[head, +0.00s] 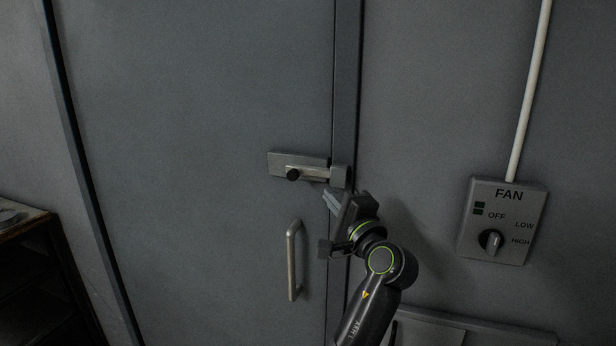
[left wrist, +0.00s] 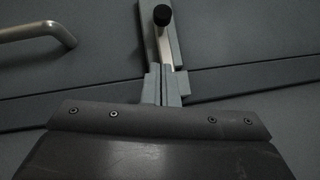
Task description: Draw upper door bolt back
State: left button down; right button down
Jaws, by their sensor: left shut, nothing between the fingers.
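A sliding bolt on a flat plate (head: 284,160) is fixed to the grey door (head: 200,120) near its right edge. Its black knob (head: 292,174) sits on the left part of the pale rod (head: 315,174), which reaches the keeper (head: 339,177) on the frame. The knob also shows in the left wrist view (left wrist: 162,15), with the rod (left wrist: 165,45) below it. My left gripper (head: 333,199) is shut and empty, just below the keeper and to the right of and below the knob, not on it. My right gripper is not in view.
A vertical door handle (head: 292,262) stands below the bolt and also shows in the left wrist view (left wrist: 35,32). A fan switch box (head: 503,220) with a conduit (head: 528,90) is on the right. A dark shelf (head: 35,270) stands at the lower left.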

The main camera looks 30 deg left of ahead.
aim_at(299, 174)
pick_arm(q)
jog(key=a+p, duration=0.1)
jog(key=a, duration=0.1)
jog(key=a+r+p, duration=0.1)
jog(key=a, duration=0.1)
jog(key=a+p, duration=0.1)
jog(key=a, duration=0.1)
jog(key=shift+w+a+r, duration=0.15)
jog(key=shift+w+r, duration=0.1)
jog(key=shift+w, duration=0.15)
jog(key=shift+a, duration=0.15)
jog(key=shift+f, duration=0.1)
jog(key=shift+p, duration=0.3)
